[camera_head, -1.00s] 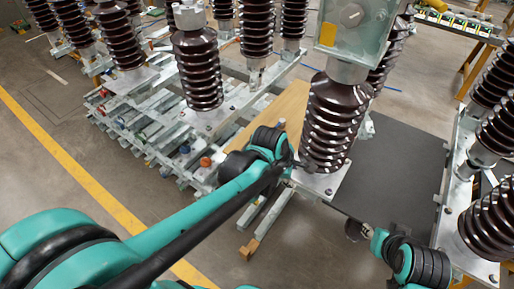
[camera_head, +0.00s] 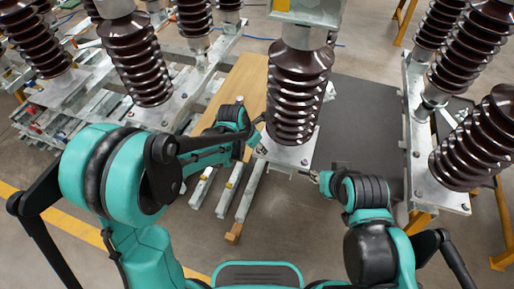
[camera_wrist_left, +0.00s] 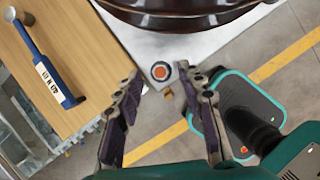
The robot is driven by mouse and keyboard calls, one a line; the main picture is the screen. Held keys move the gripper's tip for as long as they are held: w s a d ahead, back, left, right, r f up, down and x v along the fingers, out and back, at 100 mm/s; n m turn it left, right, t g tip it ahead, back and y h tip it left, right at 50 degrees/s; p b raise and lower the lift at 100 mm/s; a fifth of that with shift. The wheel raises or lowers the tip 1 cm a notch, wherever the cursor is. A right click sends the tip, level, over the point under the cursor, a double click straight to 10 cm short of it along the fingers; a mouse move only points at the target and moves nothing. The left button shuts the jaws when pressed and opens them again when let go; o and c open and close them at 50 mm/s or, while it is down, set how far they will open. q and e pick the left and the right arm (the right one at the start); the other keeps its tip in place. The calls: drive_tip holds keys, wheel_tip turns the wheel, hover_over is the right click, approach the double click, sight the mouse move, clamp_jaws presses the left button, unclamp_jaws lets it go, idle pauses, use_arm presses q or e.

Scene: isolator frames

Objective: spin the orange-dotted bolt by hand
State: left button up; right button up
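The orange-dotted bolt (camera_wrist_left: 160,71) sits at the corner of a grey metal base plate (camera_wrist_left: 205,40) under a dark brown ribbed insulator. In the left wrist view it shows just beyond and between the fingertips of my left gripper (camera_wrist_left: 162,76), which is open and empty. In the head view my left gripper (camera_head: 257,133) is at the left edge of the plate (camera_head: 290,155), beside the insulator (camera_head: 297,95). The dot is too small to make out there. My right gripper (camera_head: 314,175) is near the plate's front right corner; its fingers are too small to judge.
A blue-handled tool (camera_wrist_left: 55,80) lies on the wooden board (camera_wrist_left: 85,50) left of the plate. Metal rails (camera_head: 240,190) extend below it. A dark panel (camera_head: 365,120) lies right. More insulators (camera_head: 475,140) stand on frames at both sides. Open floor is in front.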

use_arm(q)
drive_tip(key=shift+f, duration=0.15)
clamp_jaws()
drive_tip(key=shift+m, duration=0.3)
drive_tip(key=m, duration=0.1)
drive_tip(key=m+g, duration=0.1)
drive_tip(key=m+h, duration=0.1)
drive_tip(key=shift+w+a+m, duration=0.1)
drive_tip(key=shift+w+m, duration=0.15)
drive_tip(key=shift+m, duration=0.15)
drive_tip(key=m+g, duration=0.1)
drive_tip(key=m, duration=0.1)
drive_tip(key=m+g, duration=0.1)
drive_tip(key=m, duration=0.2)
drive_tip(key=shift+w+g, duration=0.2)
drive_tip(key=shift+g, duration=0.1)
drive_tip(key=m, duration=0.1)
drive_tip(key=m+g, duration=0.1)
drive_tip(key=m, duration=0.3)
drive_tip(key=shift+w+g, duration=0.25)
drive_tip(key=shift+g, duration=0.15)
drive_tip(key=shift+w+m+g+y, duration=0.1)
drive_tip(key=shift+m+g+y, duration=0.2)
drive_tip(key=shift+m, duration=0.8)
drive_tip(key=shift+w+m+g+y, duration=0.1)
drive_tip(key=shift+m+g+y, duration=0.2)
drive_tip(key=shift+m, duration=0.8)
drive_tip(key=shift+d, duration=0.2)
